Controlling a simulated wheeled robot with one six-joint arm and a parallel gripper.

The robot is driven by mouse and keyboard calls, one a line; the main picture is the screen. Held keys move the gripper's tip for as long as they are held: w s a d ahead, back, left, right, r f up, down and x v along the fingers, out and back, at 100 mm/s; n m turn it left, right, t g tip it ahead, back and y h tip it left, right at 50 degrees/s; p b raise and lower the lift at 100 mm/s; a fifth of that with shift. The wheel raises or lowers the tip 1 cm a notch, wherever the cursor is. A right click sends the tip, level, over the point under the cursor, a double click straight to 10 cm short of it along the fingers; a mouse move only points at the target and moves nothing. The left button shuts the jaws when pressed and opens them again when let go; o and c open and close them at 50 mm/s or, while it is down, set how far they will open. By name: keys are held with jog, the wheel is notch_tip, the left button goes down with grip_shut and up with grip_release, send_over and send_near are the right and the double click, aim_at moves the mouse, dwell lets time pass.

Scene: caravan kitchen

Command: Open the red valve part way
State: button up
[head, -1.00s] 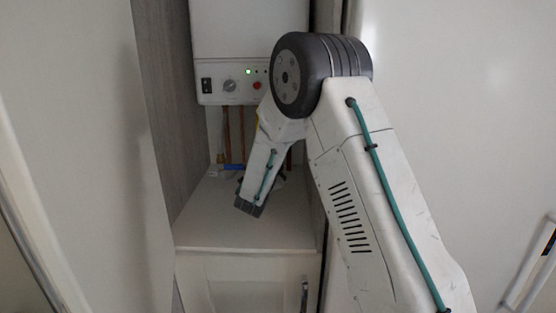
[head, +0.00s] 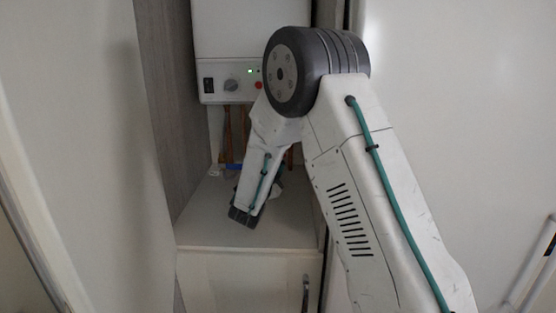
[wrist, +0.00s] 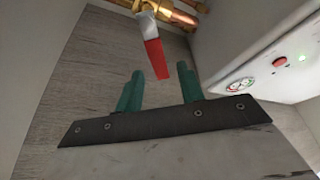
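The red valve handle (wrist: 155,59) is a flat red lever on a brass fitting (wrist: 147,8) at the top of the wrist view. My gripper (wrist: 160,70) has two green fingers, spread apart and empty. The lever's free end shows between the fingertips in the picture, with a gap on each side; I cannot tell how far beyond them it is. In the head view my arm hides the red valve and the gripper fingers.
A white boiler (head: 224,50) hangs above the cabinet top (head: 207,222), and its panel (wrist: 270,70) is close on the right in the wrist view. Copper pipes (head: 228,135) run below it. A grey wood-grain wall (head: 168,110) stands at left.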

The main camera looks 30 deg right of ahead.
jog(key=v, duration=0.3)
jog(key=shift+s+a+f, duration=0.1)
jog(key=shift+s+a, duration=0.15)
jog(key=shift+s, duration=0.05)
